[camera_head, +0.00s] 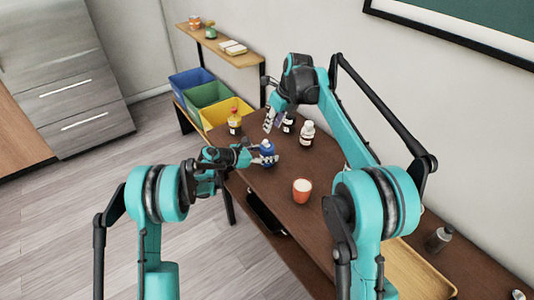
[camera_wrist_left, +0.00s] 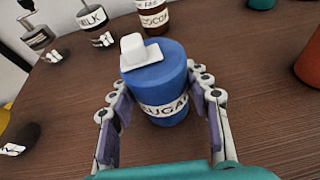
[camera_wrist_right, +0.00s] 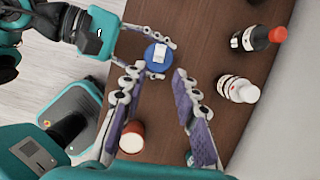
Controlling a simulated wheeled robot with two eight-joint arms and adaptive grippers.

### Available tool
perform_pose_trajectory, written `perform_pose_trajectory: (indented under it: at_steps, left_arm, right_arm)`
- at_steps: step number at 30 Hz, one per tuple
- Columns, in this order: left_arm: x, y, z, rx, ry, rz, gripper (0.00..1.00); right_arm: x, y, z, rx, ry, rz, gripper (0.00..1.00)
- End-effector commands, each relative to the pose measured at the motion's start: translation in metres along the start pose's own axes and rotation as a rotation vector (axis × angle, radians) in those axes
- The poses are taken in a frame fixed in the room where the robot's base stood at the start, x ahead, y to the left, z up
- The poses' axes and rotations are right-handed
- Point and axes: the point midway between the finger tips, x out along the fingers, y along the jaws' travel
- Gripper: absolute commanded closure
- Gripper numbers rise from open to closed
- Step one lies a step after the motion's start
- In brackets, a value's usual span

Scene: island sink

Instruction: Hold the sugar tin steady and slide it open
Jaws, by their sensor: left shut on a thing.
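The sugar tin (camera_head: 267,147) is a blue cylinder standing upright on the brown table. In the left wrist view its white SUGAR label faces my left gripper, and a white square tab (camera_wrist_left: 137,50) sits on the top, toward the far-left rim. My left gripper (camera_wrist_left: 156,84) is shut on the tin's body, a finger on each side; in the head view this gripper (camera_head: 257,155) comes in from the left. My right gripper (camera_head: 270,120) is open and empty above the table, beyond the tin. In the right wrist view the tin (camera_wrist_right: 157,57) lies below its spread fingers.
A white-capped dark bottle (camera_head: 307,134) and another dark bottle (camera_head: 288,122) stand behind the tin, near my right gripper. An orange cup (camera_head: 302,191) stands nearer me. Table between cup and tin is clear.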

Motion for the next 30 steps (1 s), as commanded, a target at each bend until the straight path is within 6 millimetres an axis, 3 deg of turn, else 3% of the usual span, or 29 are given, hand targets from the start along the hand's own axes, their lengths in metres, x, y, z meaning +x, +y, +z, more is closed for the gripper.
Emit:
perform_pose_trajectory:
  at_steps: [1,3,8,30]
  left_arm:
    - [0.000,0.000,0.000,0.000,0.001,0.000,0.84]
    - [0.000,0.000,0.000,0.000,0.001,0.000,0.84]
    - [0.000,0.000,0.000,0.000,0.001,0.000,0.84]
    - [0.000,0.000,0.000,0.000,0.000,0.000,0.84]
  right_arm:
    - [0.000,0.000,0.000,-0.007,0.000,0.000,0.89]
    - [0.000,0.000,0.001,-0.039,0.000,0.000,1.00]
    - [0.002,-0.001,0.007,-0.257,0.001,-0.001,1.00]
    - [0.010,0.000,0.044,-2.076,0.018,0.002,1.00]
